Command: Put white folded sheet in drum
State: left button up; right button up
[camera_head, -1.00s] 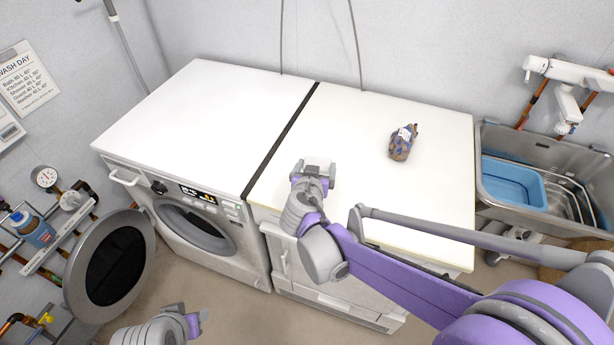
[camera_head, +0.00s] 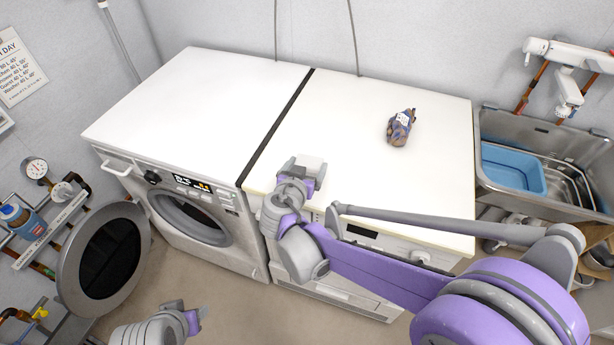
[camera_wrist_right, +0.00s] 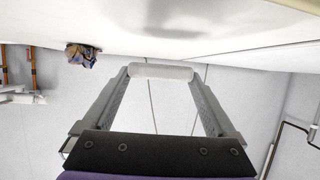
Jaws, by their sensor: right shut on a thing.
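The white folded sheet (camera_head: 314,163) is a small white bundle in my right gripper (camera_head: 305,172). In the right wrist view the sheet (camera_wrist_right: 160,71) shows as a pale roll between the two fingertips of the right gripper (camera_wrist_right: 160,77), which is shut on it. They are near the front edge of the right-hand white top, to the right of the washing machine. The machine's drum (camera_head: 192,218) faces front, its opening uncovered, with the round door (camera_head: 104,256) swung open to the left. My left gripper (camera_head: 193,320) is low in front of the machine; its jaws are unclear.
A metal sink (camera_head: 490,120) with a blue basin (camera_head: 513,168) stands at the right. Pipes and a blue bottle (camera_head: 22,220) are at the left wall. The washing machine's top (camera_head: 190,110) is clear.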

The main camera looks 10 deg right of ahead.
jog(key=shift+f, duration=2)
jog(key=shift+f+b, duration=0.2)
jog(key=shift+b, duration=0.1)
jog(key=o, duration=0.9)
jog(key=shift+o, duration=0.2)
